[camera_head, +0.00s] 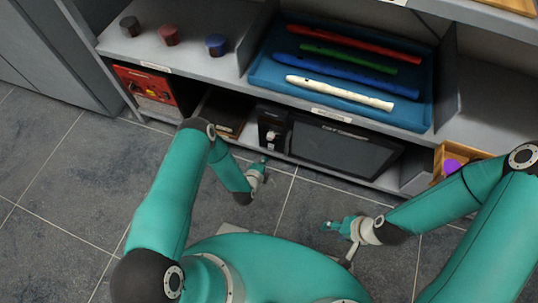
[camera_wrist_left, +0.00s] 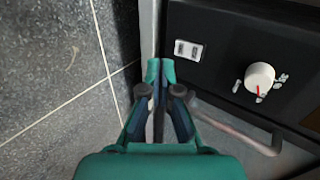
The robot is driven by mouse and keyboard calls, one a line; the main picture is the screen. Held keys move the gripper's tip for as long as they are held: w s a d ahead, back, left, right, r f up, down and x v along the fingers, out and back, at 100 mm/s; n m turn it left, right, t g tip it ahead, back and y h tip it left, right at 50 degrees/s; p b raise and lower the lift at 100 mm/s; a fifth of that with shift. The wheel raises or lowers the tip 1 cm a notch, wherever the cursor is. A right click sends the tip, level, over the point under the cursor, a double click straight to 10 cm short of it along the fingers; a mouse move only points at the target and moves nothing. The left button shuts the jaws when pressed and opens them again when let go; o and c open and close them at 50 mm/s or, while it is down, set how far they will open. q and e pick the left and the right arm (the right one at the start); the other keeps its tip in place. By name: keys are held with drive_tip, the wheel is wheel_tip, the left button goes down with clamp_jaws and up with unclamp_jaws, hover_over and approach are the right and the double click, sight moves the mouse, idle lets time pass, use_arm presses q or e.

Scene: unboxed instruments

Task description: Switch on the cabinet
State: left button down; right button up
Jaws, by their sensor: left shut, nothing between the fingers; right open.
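The black cabinet (camera_head: 340,149) stands on the bottom shelf, with a wide dark front and a narrow control panel (camera_head: 271,128) at its left. In the left wrist view the panel (camera_wrist_left: 220,25) carries a small white switch (camera_wrist_left: 188,50) and a white round knob (camera_wrist_left: 260,77) with a red mark. My left gripper (camera_head: 262,163) is shut and empty, low in front of the panel. In the left wrist view its fingertips (camera_wrist_left: 160,70) lie just left of and below the switch; contact cannot be told. My right gripper (camera_head: 330,226) is open and empty over the floor.
A blue tray (camera_head: 262,72) with several recorder-like instruments sits on the shelf above, beside three small knob-like objects (camera_head: 170,36). A red device (camera_head: 147,85) stands left of the cabinet, a wooden box (camera_head: 440,157) right. The tiled floor (camera_head: 60,190) is clear.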

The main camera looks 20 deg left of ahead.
sight(270, 147)
use_arm(q)
drive_tip(key=shift+w+f+b, duration=0.2)
drive_tip(key=shift+w, duration=0.6)
drive_tip(key=shift+w+f+b, duration=0.15)
drive_tip(key=shift+w+b, duration=0.05)
drive_tip(key=shift+w, duration=0.6)
drive_tip(key=shift+w+f+b, duration=0.2)
drive_tip(key=shift+w, duration=0.6)
use_arm(e)
drive_tip(key=shift+f, duration=0.9)
use_arm(q)
drive_tip(key=shift+w+f+b, duration=0.1)
drive_tip(key=shift+w+b, duration=0.15)
drive_tip(key=shift+b, duration=0.05)
use_arm(e)
drive_tip(key=shift+f, duration=0.3)
use_arm(q)
drive_tip(key=shift+r+p, duration=0.65)
drive_tip(key=shift+r, duration=0.25)
use_arm(e)
drive_tip(key=shift+r, duration=0.6)
